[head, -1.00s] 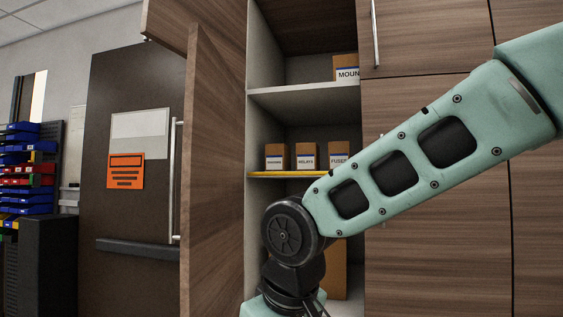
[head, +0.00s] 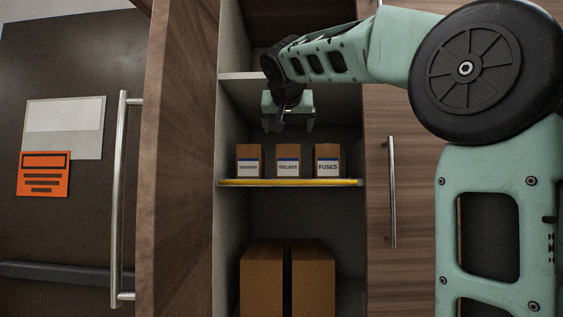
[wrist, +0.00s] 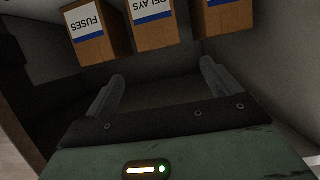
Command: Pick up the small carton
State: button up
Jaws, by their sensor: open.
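Three small cartons stand in a row on a yellow-edged shelf in the open cabinet. My gripper (head: 288,126) is above and in front of the row, open and empty. In the wrist view the FUSES carton (wrist: 95,33), the RELAYS carton (wrist: 150,22) and the third carton (wrist: 225,14) appear upside down beyond my open fingers (wrist: 160,82), apart from them.
The yellow-edged shelf (head: 290,183) has side walls close by. Two larger brown boxes (head: 262,280) stand below it. The open cabinet door (head: 180,160) is on the left, a closed door with a handle (head: 392,190) on the right. A shelf edge (head: 240,76) lies above.

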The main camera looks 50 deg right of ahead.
aim_at(288, 148)
jog(key=p+x, duration=0.3)
jog(key=x, duration=0.5)
jog(key=shift+w+d, duration=0.1)
jog(key=shift+w, duration=0.05)
jog(key=shift+w+d+p, duration=0.35)
jog(key=shift+d+p, duration=0.05)
jog(key=shift+p, duration=0.1)
jog(key=p+x, duration=0.2)
jog(key=x, duration=0.2)
jog(key=shift+w+d+f, duration=0.1)
jog(key=shift+w, duration=0.05)
jog(key=c, duration=1.2)
